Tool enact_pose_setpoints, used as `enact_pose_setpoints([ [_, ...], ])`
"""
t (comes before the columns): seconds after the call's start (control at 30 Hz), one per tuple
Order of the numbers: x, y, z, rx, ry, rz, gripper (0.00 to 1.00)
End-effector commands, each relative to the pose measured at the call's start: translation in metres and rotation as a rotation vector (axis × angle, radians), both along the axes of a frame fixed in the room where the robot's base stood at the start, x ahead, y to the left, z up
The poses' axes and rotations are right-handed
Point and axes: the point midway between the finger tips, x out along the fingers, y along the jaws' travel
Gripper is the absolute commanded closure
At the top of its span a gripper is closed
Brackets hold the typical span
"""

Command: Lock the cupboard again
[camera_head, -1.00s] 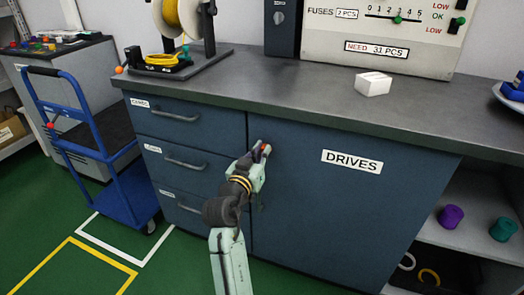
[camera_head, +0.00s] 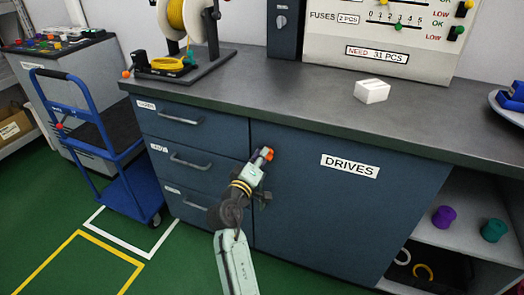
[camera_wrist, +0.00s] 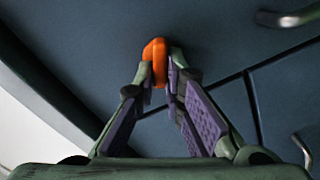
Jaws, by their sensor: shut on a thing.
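The blue cupboard door (camera_head: 330,210) labelled DRIVES is closed, its face level with the cabinet front. A small orange key or knob (camera_head: 268,153) sits at the door's upper left corner. My gripper (camera_head: 263,162) is at that corner, with its fingers closed around the orange piece. In the wrist view my gripper (camera_wrist: 164,85) pinches the orange piece (camera_wrist: 155,62) between its two fingertips, against the blue door (camera_wrist: 210,65). The lock behind the orange piece is hidden, so I cannot tell its state.
Drawers with grey handles (camera_head: 190,163) are left of the door. An open shelf (camera_head: 450,235) with spools is at right. A white block (camera_head: 372,91) and a reel stand (camera_head: 200,62) are on the worktop (camera_head: 290,100). A blue trolley (camera_head: 125,190) stands left on green floor.

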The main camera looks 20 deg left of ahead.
Motion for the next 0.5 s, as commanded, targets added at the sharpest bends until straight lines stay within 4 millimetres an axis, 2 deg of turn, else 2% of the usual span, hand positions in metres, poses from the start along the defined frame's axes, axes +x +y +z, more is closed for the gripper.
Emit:
enact_pose_setpoints([
  [0.5, 0.0008, 0.0007, -0.0004, -0.408, 0.011, -0.001, 1.00],
])
